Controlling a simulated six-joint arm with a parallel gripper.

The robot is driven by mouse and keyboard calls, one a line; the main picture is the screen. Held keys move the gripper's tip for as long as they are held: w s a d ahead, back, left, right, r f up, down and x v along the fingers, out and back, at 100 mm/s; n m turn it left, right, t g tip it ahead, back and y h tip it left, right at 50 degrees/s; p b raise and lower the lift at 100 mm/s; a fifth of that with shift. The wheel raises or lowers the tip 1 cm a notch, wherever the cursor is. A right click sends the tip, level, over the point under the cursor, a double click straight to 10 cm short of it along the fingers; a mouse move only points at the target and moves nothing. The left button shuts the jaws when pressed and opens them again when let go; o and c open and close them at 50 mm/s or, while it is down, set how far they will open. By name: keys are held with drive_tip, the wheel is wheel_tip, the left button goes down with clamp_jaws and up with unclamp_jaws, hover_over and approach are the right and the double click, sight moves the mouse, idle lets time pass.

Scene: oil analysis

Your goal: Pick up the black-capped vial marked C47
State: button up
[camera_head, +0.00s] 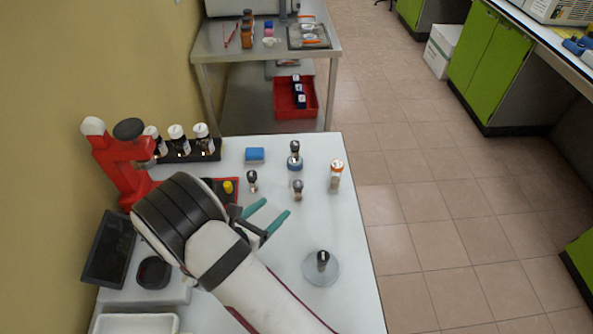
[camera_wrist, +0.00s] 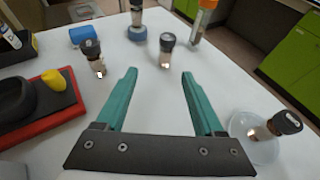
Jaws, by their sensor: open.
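Several small vials with black caps stand on the white table; no C47 marking is readable. One vial (camera_head: 298,190) is just beyond my fingertips; in the wrist view it (camera_wrist: 167,50) shows ahead, between the finger lines. Another vial (camera_head: 252,181) stands to its left, also in the wrist view (camera_wrist: 96,62). A third (camera_head: 295,149) is on a blue round base (camera_head: 295,165) farther back. A fourth (camera_head: 323,260) stands on a clear round dish (camera_head: 325,275), at right in the wrist view (camera_wrist: 268,130). My gripper (camera_head: 276,207) is open and empty, its green fingers apart.
An orange-capped vial (camera_head: 336,177) stands back right. A blue block (camera_head: 255,155) and a black rack (camera_head: 190,152) of white-capped bottles are at the back left. A red-and-black item with a yellow knob (camera_head: 228,187) sits left of my gripper. The table's right side is mostly clear.

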sight(298, 191)
drive_tip(key=x, duration=1)
drive_tip(key=d+x, duration=0.1)
drive_tip(key=x, duration=0.3)
drive_tip(key=shift+d, duration=0.2)
clamp_jaws()
